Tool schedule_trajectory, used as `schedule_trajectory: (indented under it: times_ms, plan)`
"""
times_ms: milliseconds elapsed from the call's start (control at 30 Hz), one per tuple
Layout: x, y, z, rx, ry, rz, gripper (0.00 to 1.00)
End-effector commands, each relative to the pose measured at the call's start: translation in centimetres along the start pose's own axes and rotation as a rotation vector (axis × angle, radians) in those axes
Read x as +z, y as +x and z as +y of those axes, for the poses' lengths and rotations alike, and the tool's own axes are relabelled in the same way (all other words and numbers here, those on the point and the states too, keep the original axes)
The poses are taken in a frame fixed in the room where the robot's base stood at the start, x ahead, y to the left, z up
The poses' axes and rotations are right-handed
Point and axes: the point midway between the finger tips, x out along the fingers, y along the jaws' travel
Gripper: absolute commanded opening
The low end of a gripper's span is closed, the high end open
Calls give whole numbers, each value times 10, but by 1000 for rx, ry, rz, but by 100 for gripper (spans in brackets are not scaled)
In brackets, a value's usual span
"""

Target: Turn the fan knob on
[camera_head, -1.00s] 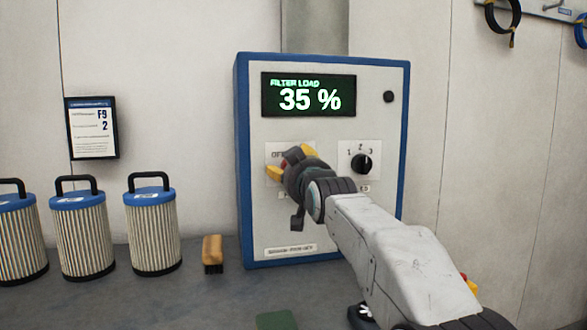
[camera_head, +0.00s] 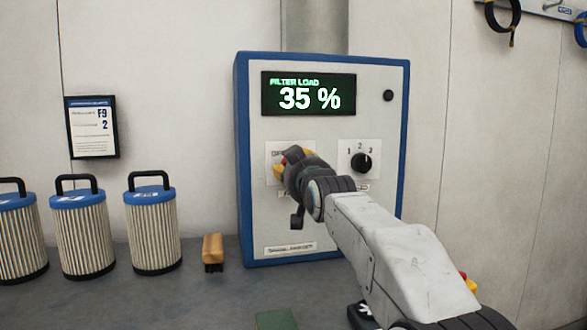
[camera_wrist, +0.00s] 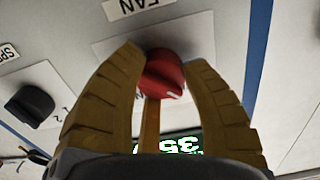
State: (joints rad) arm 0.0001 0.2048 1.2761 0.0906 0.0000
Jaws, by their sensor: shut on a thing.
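The red fan knob (camera_wrist: 163,76) sits on the panel under a FAN label (camera_wrist: 137,4) in the wrist view, where the panel appears upside down. My gripper (camera_wrist: 163,60) has its two yellow fingers on either side of the knob, shut on it. A white mark shows on the knob's lower right in that view. In the head view my gripper (camera_head: 293,165) reaches the left plate of the blue-edged control box (camera_head: 325,225) and hides most of the knob. The plate's lettering is partly covered. The display (camera_head: 308,95) reads FILTER LOAD 35 %.
A black selector knob (camera_head: 361,163) with numbered positions is right of my gripper. It also shows in the wrist view (camera_wrist: 30,104). Several blue-topped filters (camera_head: 152,225) and a wooden brush (camera_head: 212,250) stand on the bench at left. A framed notice (camera_head: 92,127) hangs above them.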

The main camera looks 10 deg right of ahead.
Motion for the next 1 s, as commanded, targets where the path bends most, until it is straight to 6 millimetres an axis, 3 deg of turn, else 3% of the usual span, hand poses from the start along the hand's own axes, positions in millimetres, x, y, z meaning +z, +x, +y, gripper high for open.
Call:
schedule_trajectory:
  times_ms: [467,1000]
  plan:
    - [-1,0,0,-1,124,2,9]
    - [-1,0,0,-2,619,4,9]
